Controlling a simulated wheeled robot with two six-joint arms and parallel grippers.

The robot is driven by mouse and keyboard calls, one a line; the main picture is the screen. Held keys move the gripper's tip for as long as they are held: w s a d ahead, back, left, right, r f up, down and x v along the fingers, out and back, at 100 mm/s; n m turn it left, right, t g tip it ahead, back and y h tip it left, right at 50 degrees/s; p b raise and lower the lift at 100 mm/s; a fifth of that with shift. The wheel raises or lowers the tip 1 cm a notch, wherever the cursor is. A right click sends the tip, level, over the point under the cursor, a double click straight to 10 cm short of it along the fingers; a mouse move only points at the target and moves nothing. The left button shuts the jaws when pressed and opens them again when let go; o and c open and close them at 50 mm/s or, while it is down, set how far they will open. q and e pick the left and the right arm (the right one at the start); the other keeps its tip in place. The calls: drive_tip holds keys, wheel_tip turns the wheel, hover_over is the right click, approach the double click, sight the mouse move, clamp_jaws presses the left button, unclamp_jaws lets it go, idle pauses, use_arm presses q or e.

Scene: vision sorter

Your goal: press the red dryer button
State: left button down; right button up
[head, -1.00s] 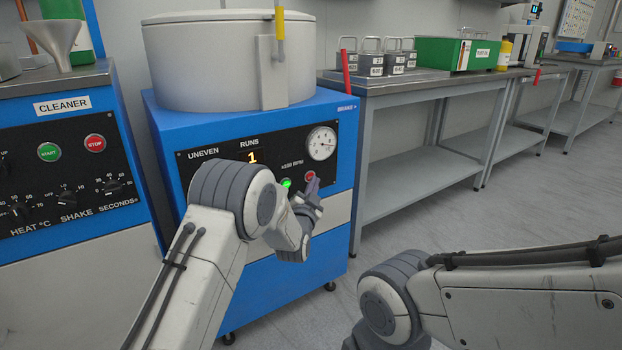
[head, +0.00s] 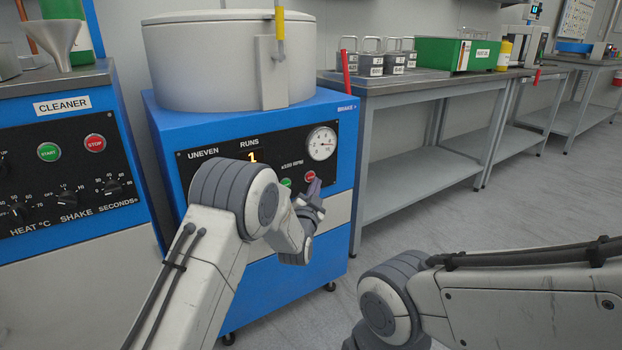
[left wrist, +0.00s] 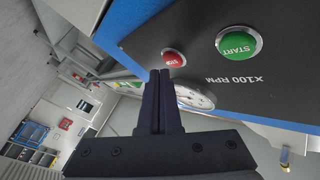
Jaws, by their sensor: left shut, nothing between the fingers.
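The dryer is a blue cabinet (head: 250,290) with a pale round drum (head: 228,62) on top and a black front panel. Its red button (head: 310,176) is on the panel below the gauge, and it also shows in the left wrist view (left wrist: 174,58), marked STOP. The green START button (head: 286,183) is beside it and shows large in the left wrist view (left wrist: 238,42). My left gripper (head: 315,188) is shut and empty. Its fingertips (left wrist: 161,74) are very near the red button; I cannot tell whether they touch. My right gripper is out of view.
The cleaner machine (head: 62,107) on the left has its own green and red buttons. A round gauge (head: 321,143) is above the dryer's red button. A grey metal bench (head: 420,88) with a red lever (head: 346,74) at its near corner stands on the right.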

use_arm(q)
drive_tip(key=shift+s+d, duration=0.1)
drive_tip(key=shift+s+d, duration=0.75)
drive_tip(key=shift+s, duration=0.3)
drive_tip(key=shift+s+d, duration=0.75)
drive_tip(key=shift+s, duration=0.25)
